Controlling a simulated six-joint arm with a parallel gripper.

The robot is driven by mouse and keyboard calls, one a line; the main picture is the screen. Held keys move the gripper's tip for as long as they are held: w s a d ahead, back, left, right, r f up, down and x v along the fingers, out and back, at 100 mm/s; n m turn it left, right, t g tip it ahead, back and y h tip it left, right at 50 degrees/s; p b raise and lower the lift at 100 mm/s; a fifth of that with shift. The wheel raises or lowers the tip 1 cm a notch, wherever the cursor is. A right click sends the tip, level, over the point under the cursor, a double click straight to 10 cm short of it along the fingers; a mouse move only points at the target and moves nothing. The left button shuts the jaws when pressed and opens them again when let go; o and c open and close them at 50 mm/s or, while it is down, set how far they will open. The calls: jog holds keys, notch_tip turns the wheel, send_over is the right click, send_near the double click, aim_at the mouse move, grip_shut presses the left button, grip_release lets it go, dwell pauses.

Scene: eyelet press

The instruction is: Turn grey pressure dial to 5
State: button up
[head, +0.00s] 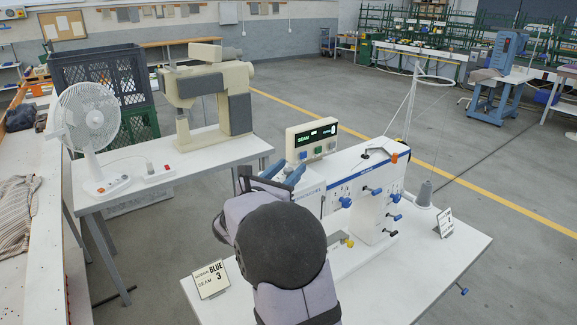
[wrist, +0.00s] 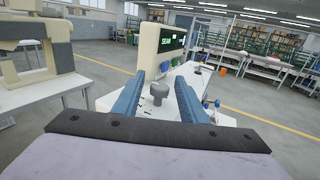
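The grey pressure dial (wrist: 158,92) is a round knob on the white machine, seen in the wrist view between my gripper's two blue fingers. My gripper (wrist: 160,80) is open, with a visible gap on each side of the knob; whether the fingertips are level with it I cannot tell. In the head view my gripper (head: 284,173) is at the left end of the white machine (head: 325,190), and the dial is hidden there behind my arm. The dial's scale and setting are too small to read.
A control box (head: 312,138) with a lit display stands just behind my gripper. Blue knobs (head: 345,202) are on the machine's front. A card (head: 210,278) reading "BLUE 3" stands at the table's left corner, another card (head: 444,222) at right. A thread cone (head: 424,193) stands right.

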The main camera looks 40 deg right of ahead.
grip_shut()
